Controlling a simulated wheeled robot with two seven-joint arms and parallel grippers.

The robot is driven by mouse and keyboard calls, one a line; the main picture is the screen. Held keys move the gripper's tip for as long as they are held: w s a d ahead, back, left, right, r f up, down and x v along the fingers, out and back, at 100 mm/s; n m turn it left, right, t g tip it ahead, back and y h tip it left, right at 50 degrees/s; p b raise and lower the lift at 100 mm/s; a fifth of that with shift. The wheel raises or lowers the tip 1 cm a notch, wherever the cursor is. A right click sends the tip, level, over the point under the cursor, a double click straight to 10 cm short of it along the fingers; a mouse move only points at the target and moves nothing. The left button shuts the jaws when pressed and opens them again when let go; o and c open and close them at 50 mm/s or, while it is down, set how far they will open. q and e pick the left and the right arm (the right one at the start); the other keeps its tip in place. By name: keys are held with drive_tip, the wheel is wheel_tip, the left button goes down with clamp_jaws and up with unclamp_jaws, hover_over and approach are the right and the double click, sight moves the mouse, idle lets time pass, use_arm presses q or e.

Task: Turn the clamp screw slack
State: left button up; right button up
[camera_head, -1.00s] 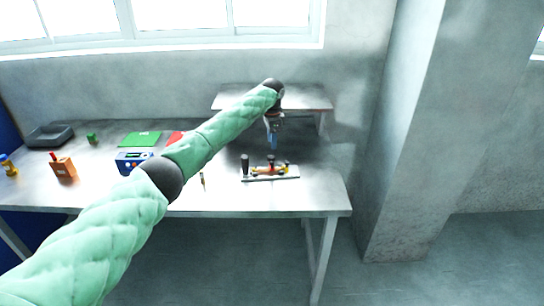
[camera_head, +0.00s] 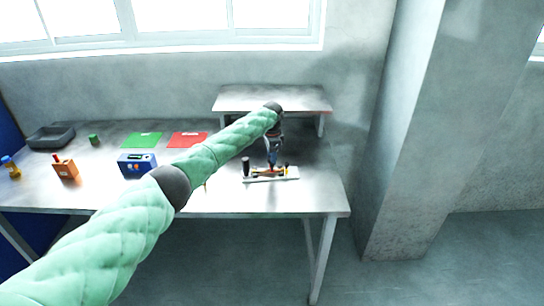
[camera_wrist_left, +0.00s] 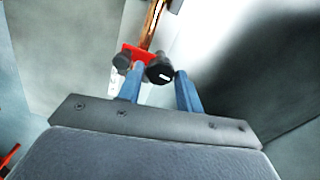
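The clamp fixture is a pale base plate (camera_head: 288,174) with a black upright post (camera_head: 246,167) at its left end and small red, orange and dark parts on it. In the left wrist view a black knob (camera_wrist_left: 159,70) with a white mark, seemingly the clamp screw's head, sits beside a red part (camera_wrist_left: 134,51). My left gripper (camera_head: 272,164) points down just above the middle of the fixture. In the left wrist view its blue fingers (camera_wrist_left: 160,75) are apart, with the knob near and between their tips. Gaps show beside the knob; contact is not clear.
A raised shelf (camera_head: 270,98) stands behind the fixture. To the left are a blue box (camera_head: 136,164), green mat (camera_head: 142,139), red mat (camera_head: 187,139), orange block (camera_head: 65,168) and dark tray (camera_head: 50,137). The table's front edge is close in front of the fixture.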

use_arm(q)
drive_tip(key=c, duration=0.5)
drive_tip(key=shift+d+n, duration=0.1)
drive_tip(key=shift+n, duration=0.6)
drive_tip(key=o, duration=0.7)
use_arm(e)
drive_tip(key=shift+s+d+f, duration=0.1)
drive_tip(key=shift+f, duration=0.1)
use_arm(q)
drive_tip(key=shift+r, duration=0.15)
use_arm(e)
drive_tip(key=shift+f, duration=0.1)
